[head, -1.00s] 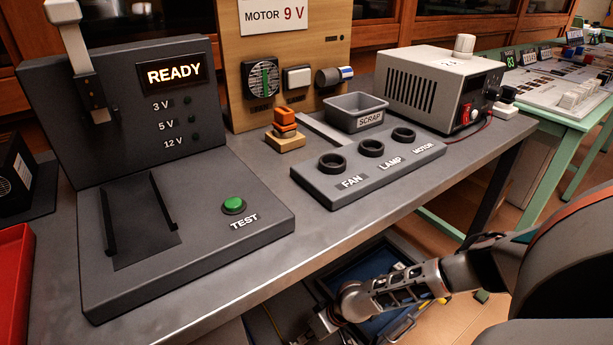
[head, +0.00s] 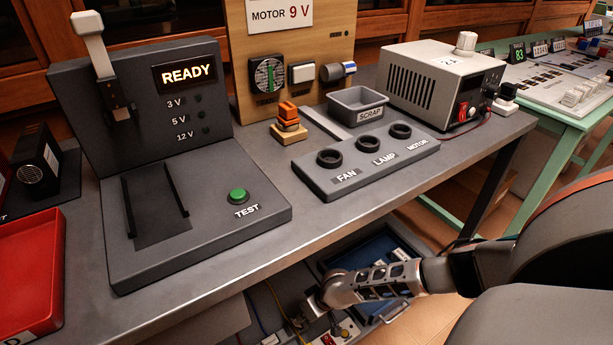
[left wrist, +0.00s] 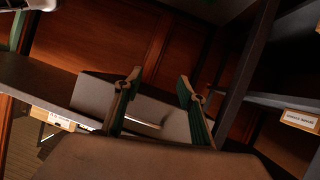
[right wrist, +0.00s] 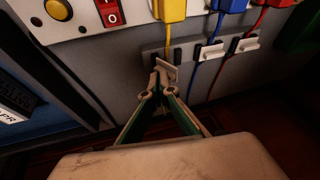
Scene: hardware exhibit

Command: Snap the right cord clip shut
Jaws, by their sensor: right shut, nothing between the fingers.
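In the right wrist view, a grey rail (right wrist: 190,50) on a pale panel carries three whitish cord clips, with yellow, blue and red cords running down past them. The right clip (right wrist: 245,44) is at the red cord, the middle clip (right wrist: 209,53) at the blue one. The left clip (right wrist: 169,70) is at the yellow cord. My right gripper (right wrist: 160,78) is shut and empty, its tips at the left clip; I cannot tell whether they touch. The right clip stands apart, to the right; its latch state is unclear. My left gripper (left wrist: 158,88) is open and empty.
Yellow, blue and red plugs (right wrist: 232,4) sit above the rail, with a red switch (right wrist: 108,12) to the left. In the head view, the workbench (head: 300,212) carries a tester (head: 180,225) and a socket block (head: 365,165). A blue tray (head: 375,262) lies below the bench.

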